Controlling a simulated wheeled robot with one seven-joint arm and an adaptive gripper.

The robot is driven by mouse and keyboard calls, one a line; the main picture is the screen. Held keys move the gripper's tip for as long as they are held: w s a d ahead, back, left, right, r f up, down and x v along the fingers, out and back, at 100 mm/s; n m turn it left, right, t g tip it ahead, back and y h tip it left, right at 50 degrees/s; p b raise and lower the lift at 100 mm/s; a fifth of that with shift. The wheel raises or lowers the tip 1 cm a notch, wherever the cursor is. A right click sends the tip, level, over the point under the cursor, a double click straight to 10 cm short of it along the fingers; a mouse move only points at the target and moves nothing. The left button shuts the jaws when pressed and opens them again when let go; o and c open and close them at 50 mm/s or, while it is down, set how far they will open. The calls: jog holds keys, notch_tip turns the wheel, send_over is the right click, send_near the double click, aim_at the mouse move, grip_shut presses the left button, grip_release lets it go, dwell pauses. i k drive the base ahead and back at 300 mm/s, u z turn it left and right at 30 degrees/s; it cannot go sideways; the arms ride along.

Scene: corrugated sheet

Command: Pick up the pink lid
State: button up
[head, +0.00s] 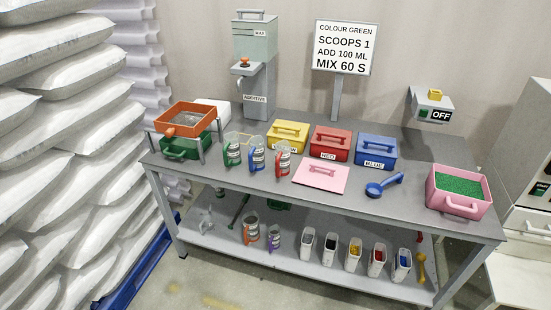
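The pink lid (310,181) lies flat on the grey table top, near the front edge, with a pink handle on its upper side. It is in front of the red box and to the left of the blue scoop. A pink box (460,208) without a lid stands at the table's right end and holds green granules (459,185). My gripper is not in view.
Yellow (288,137), red (330,143) and blue (376,149) lidded boxes stand behind the lid. Several measuring jugs (256,155) stand at its left. A blue scoop (375,190) lies at its right. A sign (345,48) stands behind. White sacks (60,150) are stacked at left.

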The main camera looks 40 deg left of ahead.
aim_at(316, 173)
jog(key=u, duration=1.35)
